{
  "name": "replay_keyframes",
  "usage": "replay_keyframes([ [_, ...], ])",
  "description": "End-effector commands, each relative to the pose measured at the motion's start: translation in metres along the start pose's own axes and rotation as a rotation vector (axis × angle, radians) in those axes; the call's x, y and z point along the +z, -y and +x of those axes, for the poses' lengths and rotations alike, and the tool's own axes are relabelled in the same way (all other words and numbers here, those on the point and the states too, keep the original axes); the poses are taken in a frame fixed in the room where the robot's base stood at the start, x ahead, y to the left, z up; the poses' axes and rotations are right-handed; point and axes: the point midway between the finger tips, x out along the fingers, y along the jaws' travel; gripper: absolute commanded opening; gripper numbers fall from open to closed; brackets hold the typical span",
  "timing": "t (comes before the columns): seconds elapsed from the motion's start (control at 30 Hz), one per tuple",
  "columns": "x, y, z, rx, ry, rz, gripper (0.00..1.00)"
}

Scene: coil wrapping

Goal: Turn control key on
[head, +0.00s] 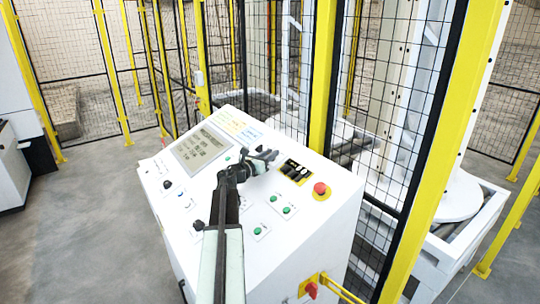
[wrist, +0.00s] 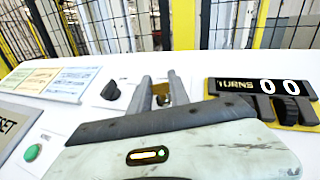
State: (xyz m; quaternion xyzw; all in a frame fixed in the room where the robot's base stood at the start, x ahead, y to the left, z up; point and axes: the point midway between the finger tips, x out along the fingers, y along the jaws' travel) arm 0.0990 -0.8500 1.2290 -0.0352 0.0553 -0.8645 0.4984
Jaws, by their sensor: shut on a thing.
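My gripper (head: 266,155) is over the upper part of the white control console's sloping panel. In the wrist view my gripper (wrist: 165,90) has its two grey fingers close together, shut on the control key (wrist: 161,89). Only a small brass-coloured part of the key shows between the fingers; its turn angle cannot be made out. In the head view the key is hidden by my gripper.
A black knob (wrist: 111,92) is just left of the fingers. A turns counter (wrist: 258,86) reading 0 0, with black thumbwheels, is at the right. A red button (head: 320,188) and a screen (head: 200,147) are on the panel. Yellow-posted mesh fencing stands behind.

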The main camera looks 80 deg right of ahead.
Motion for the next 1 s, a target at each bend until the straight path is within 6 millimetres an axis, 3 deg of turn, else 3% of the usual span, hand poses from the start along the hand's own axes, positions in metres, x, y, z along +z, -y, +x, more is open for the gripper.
replay_keyframes([
  [0.3,0.0003,-0.0031,0.0021,-0.282,0.001,0.118,0.00],
  [0.67,0.0001,-0.0004,-0.0007,-0.314,0.002,0.132,0.00],
  [0.7,0.0001,-0.0004,-0.0007,-0.313,0.002,0.132,0.31],
  [0.77,0.0001,-0.0004,-0.0008,-0.313,0.002,0.132,0.45],
  [1.0,0.0001,-0.0004,-0.0007,-0.313,0.002,0.131,0.45],
])
